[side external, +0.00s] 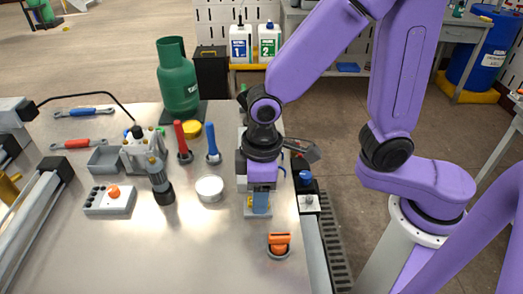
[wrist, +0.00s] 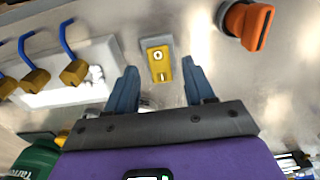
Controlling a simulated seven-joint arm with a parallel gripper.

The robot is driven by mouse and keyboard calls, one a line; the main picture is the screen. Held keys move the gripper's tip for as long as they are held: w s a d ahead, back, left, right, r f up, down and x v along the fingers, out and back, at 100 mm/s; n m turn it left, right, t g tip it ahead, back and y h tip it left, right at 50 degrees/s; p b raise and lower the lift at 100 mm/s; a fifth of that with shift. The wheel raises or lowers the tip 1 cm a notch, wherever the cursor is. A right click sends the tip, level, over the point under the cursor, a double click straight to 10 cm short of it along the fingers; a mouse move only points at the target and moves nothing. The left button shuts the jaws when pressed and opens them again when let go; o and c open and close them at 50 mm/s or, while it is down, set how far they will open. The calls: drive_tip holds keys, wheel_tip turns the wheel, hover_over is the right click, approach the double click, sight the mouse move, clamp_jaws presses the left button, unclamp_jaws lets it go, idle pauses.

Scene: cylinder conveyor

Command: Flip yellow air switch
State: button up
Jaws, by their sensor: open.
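The yellow air switch (wrist: 159,62) sits on a small grey base, with a white "0" mark and a small white mark nearer my gripper. In the wrist view it lies just beyond and between my fingertips. In the side external view a bit of its yellow (side external: 249,203) shows beside my fingers. My gripper (wrist: 160,83) is open and empty, its two blue fingers apart on either side of the switch. In the side external view my gripper (side external: 260,208) points down close above the switch, hiding most of it. I cannot tell whether the fingers touch it.
An orange knob (wrist: 250,25) stands near the switch; it also shows in the side external view (side external: 279,243). A green gas bottle (side external: 177,80), red and blue handles and a round tin (side external: 209,188) stand on the table.

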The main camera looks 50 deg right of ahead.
wheel_tip(320, 180, up, 16)
drive_tip(key=shift+s+d+r, duration=0.15)
drive_tip(key=shift+s+d, duration=0.1)
idle(0.5)
drive_tip(key=s+d+f+n, duration=0.1)
drive_tip(key=s+d+f, duration=0.4)
drive_tip(key=d, duration=0.3)
drive_tip(key=s+d+f+n, duration=0.2)
drive_tip(key=s+d+f, duration=0.3)
drive_tip(key=d, duration=0.3)
drive_tip(key=shift+s+f+n, duration=0.3)
drive_tip(key=shift+s+f, duration=0.05)
drive_tip(key=shift+s, duration=0.3)
